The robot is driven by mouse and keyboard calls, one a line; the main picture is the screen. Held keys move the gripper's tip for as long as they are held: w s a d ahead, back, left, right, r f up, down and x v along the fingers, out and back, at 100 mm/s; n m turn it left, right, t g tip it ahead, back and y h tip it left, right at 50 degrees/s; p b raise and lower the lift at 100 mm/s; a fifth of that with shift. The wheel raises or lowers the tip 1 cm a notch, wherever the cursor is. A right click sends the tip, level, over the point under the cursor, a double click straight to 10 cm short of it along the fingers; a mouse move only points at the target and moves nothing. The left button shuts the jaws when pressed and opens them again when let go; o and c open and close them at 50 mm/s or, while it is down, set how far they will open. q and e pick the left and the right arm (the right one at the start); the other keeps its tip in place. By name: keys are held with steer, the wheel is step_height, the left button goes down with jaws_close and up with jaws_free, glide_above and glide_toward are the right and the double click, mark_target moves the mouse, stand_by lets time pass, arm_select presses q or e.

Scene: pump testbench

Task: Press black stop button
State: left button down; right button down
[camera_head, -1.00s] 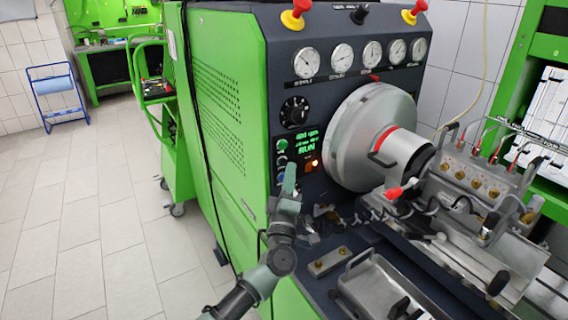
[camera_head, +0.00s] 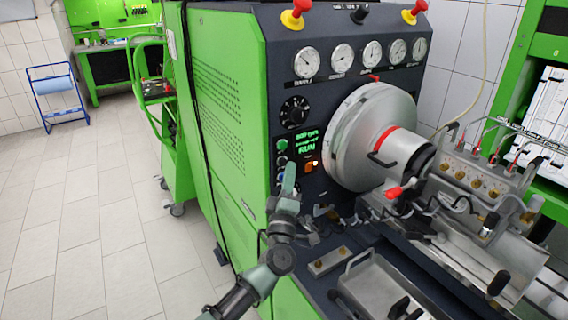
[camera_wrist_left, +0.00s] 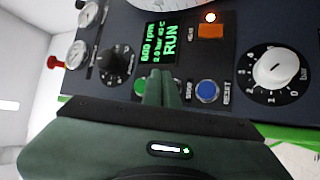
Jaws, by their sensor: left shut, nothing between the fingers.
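My left gripper (camera_head: 289,166) is at the control panel of the green test bench, at the button column beside the display. Its fingers are shut with nothing between them. In the left wrist view the fingertips (camera_wrist_left: 160,75) lie between the green button (camera_wrist_left: 140,87) and the blue button (camera_wrist_left: 207,91), next to the "STOP" label. They cover the black stop button there. In the head view a dark button (camera_head: 282,160) shows below the green one, close to the fingertips; I cannot tell whether they touch it. The display (camera_wrist_left: 165,42) reads "RUN". My right gripper is not in view.
An orange switch (camera_wrist_left: 211,31) with a lit lamp and a black-and-white dial (camera_wrist_left: 274,70) flank the buttons. The large grey drum (camera_head: 360,135) stands right of the panel. A metal tray (camera_head: 372,290) lies below. Floor at left is open.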

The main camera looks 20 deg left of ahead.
arm_select(q)
steer(key=shift+w+a, duration=0.2)
steer(key=shift+a, duration=0.1)
steer(key=shift+w+a, duration=0.3)
steer(key=shift+a, duration=0.1)
stand_by(0.8)
stand_by(0.3)
steer(key=shift+s+d, duration=0.6)
steer(key=shift+d, duration=0.2)
steer(key=shift+s+d+p, duration=0.55)
steer(key=shift+s+d, duration=0.2)
steer(key=shift+d, duration=0.2)
steer(key=shift+s+d+p, duration=0.5)
steer(key=shift+s+d, duration=0.25)
steer(key=shift+d, duration=0.2)
